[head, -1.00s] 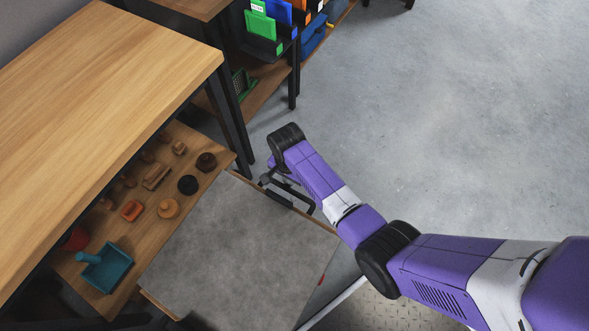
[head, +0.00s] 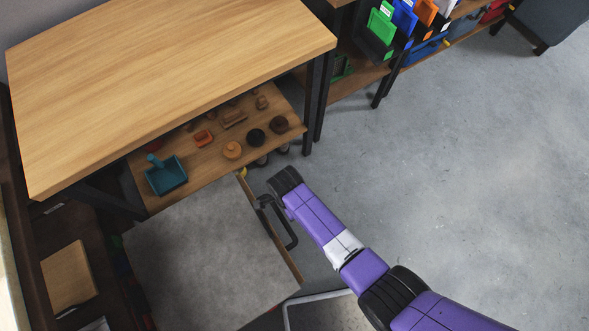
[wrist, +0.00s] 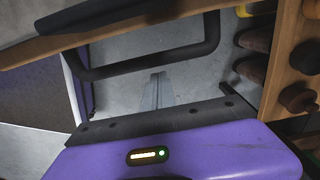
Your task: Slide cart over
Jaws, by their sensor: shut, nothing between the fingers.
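The cart (head: 205,255) has a flat grey top with a wooden edge and stands in front of the wooden table. A black U-shaped handle (head: 290,235) sticks out from its right edge; the handle also shows across the wrist view (wrist: 150,62). In the head view my gripper is mostly hidden behind the end of my arm, close to the handle. In the wrist view my gripper (wrist: 157,88) is shut and empty. Its fingertips show just outside the handle's bar; I cannot tell whether they touch it.
The wooden table (head: 170,75) has a lower shelf (head: 215,155) holding a teal dustpan-like tray (head: 166,175) and several small wooden pieces. A rack with coloured bins (head: 382,25) stands at the back. The grey floor (head: 450,180) to the right is clear.

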